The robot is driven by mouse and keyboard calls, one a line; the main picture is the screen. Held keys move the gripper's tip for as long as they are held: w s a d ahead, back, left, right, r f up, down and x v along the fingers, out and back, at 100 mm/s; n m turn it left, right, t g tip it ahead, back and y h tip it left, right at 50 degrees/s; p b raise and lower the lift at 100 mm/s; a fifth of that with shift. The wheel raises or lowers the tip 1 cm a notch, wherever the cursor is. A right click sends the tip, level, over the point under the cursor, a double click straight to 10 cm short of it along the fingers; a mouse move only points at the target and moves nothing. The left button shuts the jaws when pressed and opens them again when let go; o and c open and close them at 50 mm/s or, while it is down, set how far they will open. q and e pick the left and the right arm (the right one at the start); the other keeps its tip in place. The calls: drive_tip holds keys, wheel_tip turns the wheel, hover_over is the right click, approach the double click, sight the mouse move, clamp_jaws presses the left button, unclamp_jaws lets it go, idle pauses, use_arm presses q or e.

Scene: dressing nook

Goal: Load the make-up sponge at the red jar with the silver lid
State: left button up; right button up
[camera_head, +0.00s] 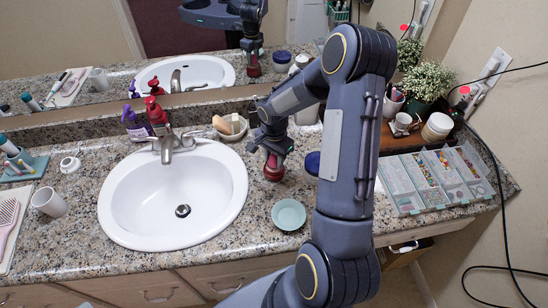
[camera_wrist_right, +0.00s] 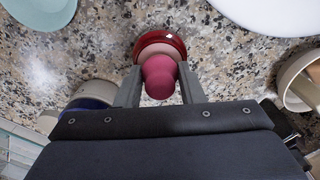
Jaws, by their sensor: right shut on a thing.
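My right gripper (camera_head: 270,152) points down over the red jar (camera_head: 273,172), just right of the sink. In the right wrist view, my right gripper (camera_wrist_right: 158,88) is shut on a pink make-up sponge (camera_wrist_right: 159,80). The sponge overlaps the open red jar (camera_wrist_right: 178,43), whose pale pink inside shows around it. I cannot tell whether the sponge touches the contents. No silver lid shows on this jar. My left gripper is not in view.
A pale green bowl (camera_head: 289,215) stands in front of the jar. The white sink (camera_head: 115,205) is to the left. A blue jar (camera_head: 312,163) stands to the right, partly behind my arm. A cream dish (camera_head: 230,127) is behind. A compartment tray (camera_head: 405,190) lies farther right.

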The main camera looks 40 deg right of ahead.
idle(0.3)
drive_tip(key=shift+r+p, duration=2)
drive_tip(key=shift+r, duration=1.5)
